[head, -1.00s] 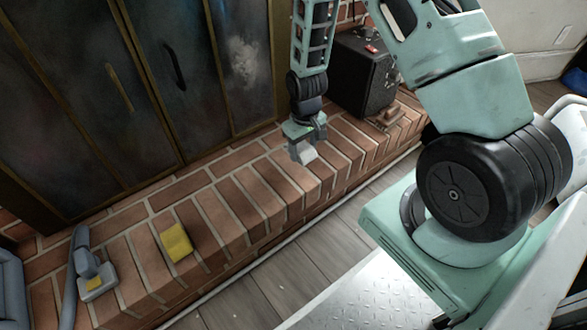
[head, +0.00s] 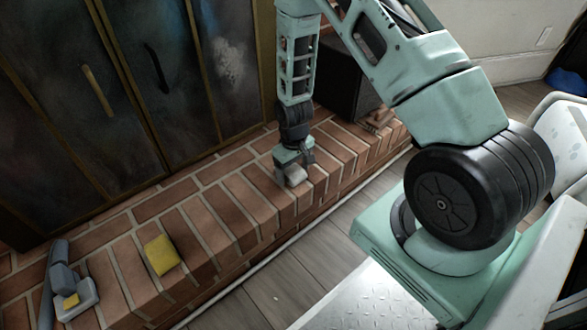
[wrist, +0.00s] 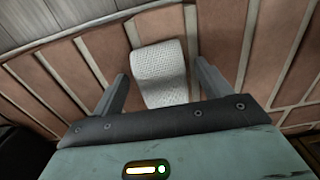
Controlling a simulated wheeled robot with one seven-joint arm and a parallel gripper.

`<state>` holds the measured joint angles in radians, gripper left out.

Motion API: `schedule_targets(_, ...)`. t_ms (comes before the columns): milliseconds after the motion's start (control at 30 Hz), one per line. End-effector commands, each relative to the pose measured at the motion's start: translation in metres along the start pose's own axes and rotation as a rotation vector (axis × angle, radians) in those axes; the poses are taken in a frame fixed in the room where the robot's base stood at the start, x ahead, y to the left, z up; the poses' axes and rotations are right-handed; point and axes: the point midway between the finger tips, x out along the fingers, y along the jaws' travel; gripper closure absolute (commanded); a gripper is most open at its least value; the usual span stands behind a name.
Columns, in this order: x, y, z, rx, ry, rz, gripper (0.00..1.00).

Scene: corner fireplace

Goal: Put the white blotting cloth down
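The white blotting cloth (head: 295,175) is a small, pale, textured pad on the brick hearth (head: 221,208), near its front edge. In the wrist view the cloth (wrist: 160,72) lies between my two fingers, with a gap on each side. My gripper (head: 292,172) points down over the cloth, low above the bricks. In the wrist view my gripper (wrist: 163,80) is open. The cloth's near end is partly hidden by the gripper body in the wrist view.
A yellow cloth or sponge (head: 161,255) and a grey tool with a yellow patch (head: 75,295) lie left on the hearth. A black box (head: 348,85) stands behind on the right. Dark fireplace doors (head: 150,80) rise behind. Bricks left of my gripper are clear.

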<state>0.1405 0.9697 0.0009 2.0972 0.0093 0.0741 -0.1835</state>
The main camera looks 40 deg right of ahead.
Motion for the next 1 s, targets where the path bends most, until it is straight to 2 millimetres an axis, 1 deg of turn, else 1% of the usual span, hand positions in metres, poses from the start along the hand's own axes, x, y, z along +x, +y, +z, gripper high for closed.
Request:
schedule_targets(267, -0.001, 0.0, 0.0, 0.0, 0.001, 0.0, 0.22)
schedule_targets(367, -0.008, 0.0, -0.001, 0.0, 0.002, 0.0, 0.22)
schedule_targets(467, -0.024, 0.0, -0.001, 0.0, 0.003, 0.001, 0.22)
schedule_targets(700, -0.076, 0.0, -0.001, -0.001, 0.004, 0.001, 0.22)
schedule_targets(800, -0.095, 0.0, -0.001, -0.001, 0.003, 0.001, 0.22)
schedule_targets(900, -0.109, 0.0, -0.001, -0.001, 0.002, 0.0, 0.22)
schedule_targets(1000, -0.118, 0.0, 0.0, 0.0, 0.001, 0.0, 0.22)
